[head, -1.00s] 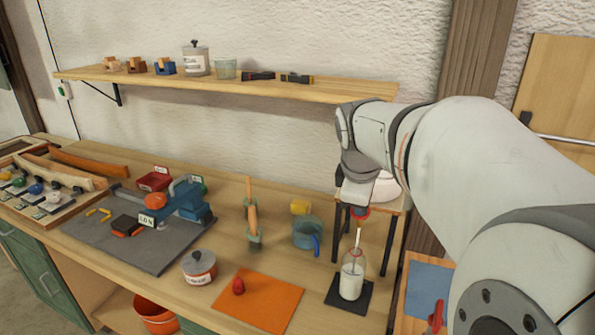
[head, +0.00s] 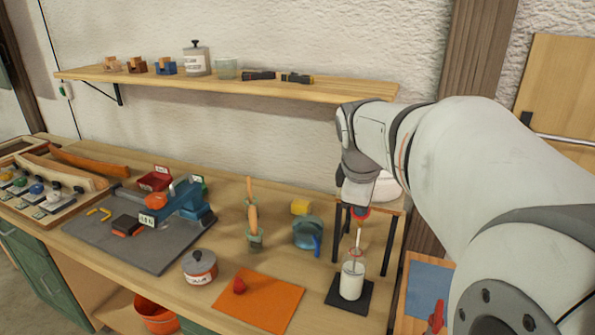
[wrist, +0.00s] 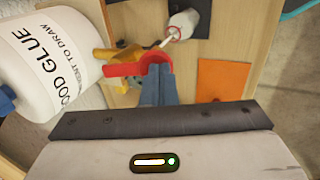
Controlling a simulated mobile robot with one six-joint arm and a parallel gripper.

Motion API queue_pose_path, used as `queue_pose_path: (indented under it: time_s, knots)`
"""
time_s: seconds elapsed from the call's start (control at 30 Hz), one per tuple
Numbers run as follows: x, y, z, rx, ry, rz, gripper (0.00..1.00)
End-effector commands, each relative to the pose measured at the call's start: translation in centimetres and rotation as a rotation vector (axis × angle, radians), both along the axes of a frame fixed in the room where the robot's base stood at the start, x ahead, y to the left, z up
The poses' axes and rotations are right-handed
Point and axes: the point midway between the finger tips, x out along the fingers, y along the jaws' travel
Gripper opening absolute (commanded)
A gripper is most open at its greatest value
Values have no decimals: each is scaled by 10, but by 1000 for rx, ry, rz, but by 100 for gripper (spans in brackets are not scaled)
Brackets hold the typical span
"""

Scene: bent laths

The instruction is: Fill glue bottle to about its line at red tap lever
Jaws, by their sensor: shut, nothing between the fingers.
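The glue bottle (head: 352,281) stands upright on a dark pad (head: 335,293) under the tap, white inside to near its shoulder; I cannot make out its line. A thin pale stream (head: 359,240) runs from the tap into its mouth. In the wrist view the bottle (wrist: 184,24) is at the top. The red tap lever (wrist: 128,70) is by the yellow tap (wrist: 112,53) of the big white wood glue container (wrist: 45,62). My gripper (wrist: 157,72) is shut and empty, its blue fingertips against or just beside the lever's curved end. In the head view my gripper (head: 357,196) partly hides the tap.
An orange sheet (head: 263,302) with a small red object lies left of the bottle. A blue-green mug (head: 306,234) and a lidded pot (head: 199,266) stand on the bench. The container rests on a dark-legged stand (head: 388,245). A shelf (head: 330,91) hangs above.

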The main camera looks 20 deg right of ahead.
Motion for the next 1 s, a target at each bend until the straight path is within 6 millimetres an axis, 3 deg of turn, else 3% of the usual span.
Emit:
queue_pose_path:
  time_s: [0.67, 1.0]
  knots:
    - [0, -1, 0, 0, 1, -1, 0]
    - [0, -1, 15, 0, 0, -1, 0]
